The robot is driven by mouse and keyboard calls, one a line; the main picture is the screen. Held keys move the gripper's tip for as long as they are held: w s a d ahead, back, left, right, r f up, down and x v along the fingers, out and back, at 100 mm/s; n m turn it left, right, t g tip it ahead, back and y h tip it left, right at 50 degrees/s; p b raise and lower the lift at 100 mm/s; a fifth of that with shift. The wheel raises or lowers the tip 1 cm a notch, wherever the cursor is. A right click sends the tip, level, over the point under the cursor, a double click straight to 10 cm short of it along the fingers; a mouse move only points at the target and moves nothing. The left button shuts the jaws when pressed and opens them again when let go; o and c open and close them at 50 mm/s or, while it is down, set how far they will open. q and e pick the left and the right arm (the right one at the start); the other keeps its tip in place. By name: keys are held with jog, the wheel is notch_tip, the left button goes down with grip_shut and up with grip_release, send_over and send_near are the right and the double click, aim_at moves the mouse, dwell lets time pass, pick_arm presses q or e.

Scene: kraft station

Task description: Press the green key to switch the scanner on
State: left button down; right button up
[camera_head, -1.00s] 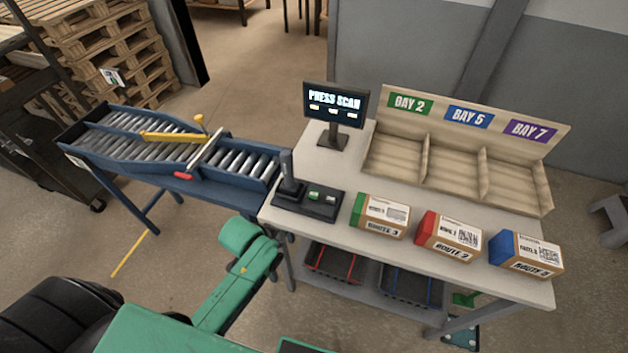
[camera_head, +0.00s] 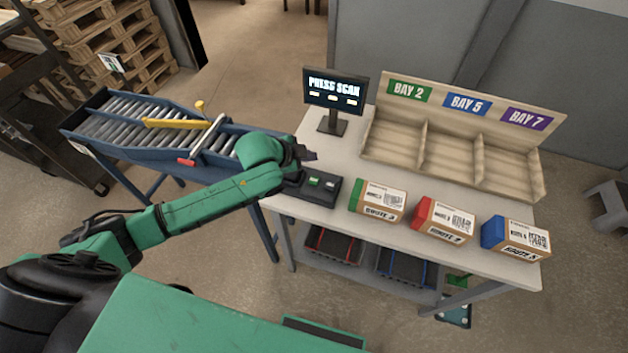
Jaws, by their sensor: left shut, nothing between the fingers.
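The green key (camera_head: 314,182) sits on a dark control box at the left end of the light table, beside a pale key (camera_head: 330,185). My left gripper (camera_head: 308,154) is shut and empty. In this view it lies just above and behind the box, a little up from the green key; its height over the box is hard to judge. My left arm hides the left part of the box and the upright post on it. The monitor (camera_head: 335,91) behind reads "PRESS SCAN". My right gripper is not in view.
Three labelled boxes, green-ended (camera_head: 378,201), red-ended (camera_head: 442,219) and blue-ended (camera_head: 515,239), stand along the table front. A three-bay rack (camera_head: 455,150) is behind them. A roller conveyor (camera_head: 140,130) adjoins on the left. Two dark bins (camera_head: 404,268) sit on the lower shelf.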

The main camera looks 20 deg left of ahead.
pick_arm(q)
jog(key=b, duration=0.7)
send_over(310, 182)
notch_tip(310, 182, down, 7)
jog(key=shift+f, duration=0.5)
jog(key=shift+f, duration=0.1)
dwell(1.0)
jog(key=shift+f, duration=0.3)
jog(key=shift+f, duration=0.55)
dwell(0.5)
jog(key=shift+r+p, duration=0.9)
jog(key=shift+r, duration=0.05)
jog(key=shift+r, duration=0.1)
